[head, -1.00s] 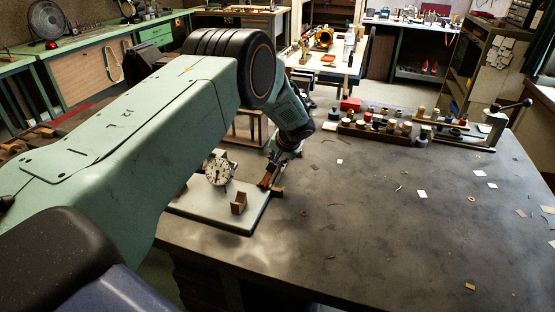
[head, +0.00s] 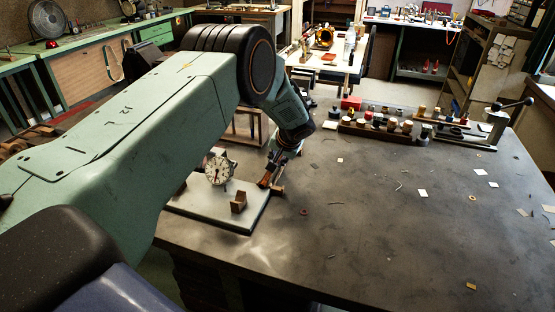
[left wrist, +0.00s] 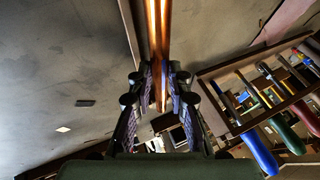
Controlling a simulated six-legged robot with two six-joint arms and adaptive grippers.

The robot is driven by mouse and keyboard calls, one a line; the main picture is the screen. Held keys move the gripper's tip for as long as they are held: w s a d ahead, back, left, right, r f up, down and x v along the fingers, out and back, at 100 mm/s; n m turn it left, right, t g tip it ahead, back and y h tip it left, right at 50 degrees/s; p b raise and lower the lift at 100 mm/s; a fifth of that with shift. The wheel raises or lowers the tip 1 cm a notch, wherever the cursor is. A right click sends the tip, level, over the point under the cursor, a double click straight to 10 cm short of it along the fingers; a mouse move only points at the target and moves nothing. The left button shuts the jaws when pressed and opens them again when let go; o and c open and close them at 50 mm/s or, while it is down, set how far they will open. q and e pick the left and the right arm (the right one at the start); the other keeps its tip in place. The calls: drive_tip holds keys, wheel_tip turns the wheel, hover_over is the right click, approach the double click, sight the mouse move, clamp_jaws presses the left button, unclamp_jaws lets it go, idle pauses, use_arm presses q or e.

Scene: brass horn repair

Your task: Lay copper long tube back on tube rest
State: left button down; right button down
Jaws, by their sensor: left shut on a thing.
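The copper long tube (left wrist: 158,35) runs up from between the fingers of my left gripper (left wrist: 157,88) in the left wrist view. The fingers are shut on it. In the head view my left gripper (head: 274,172) is low over the back right side of a pale board, with a short copper-coloured end of the tube (head: 264,181) showing beside it. Small wooden blocks stand on the board; which belong to the tube rest, and whether the tube touches them, I cannot tell. My arm hides part of this area. My right gripper is not in view.
The pale board (head: 213,212) carries a round dial gauge (head: 219,170) and a wooden block (head: 238,202). A rack of coloured-handled tools (left wrist: 268,100) shows in the left wrist view. Small pots (head: 380,125) stand at the back. The table (head: 400,230) is mostly clear, with scattered scraps.

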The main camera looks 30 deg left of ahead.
use_arm(q)
drive_tip(key=shift+b, duration=0.3)
idle(0.5)
drive_tip(key=c, duration=1.2)
unclamp_jaws()
drive_tip(key=shift+o, duration=0.2)
drive_tip(key=v, duration=1.2)
drive_tip(key=shift+s, duration=0.1)
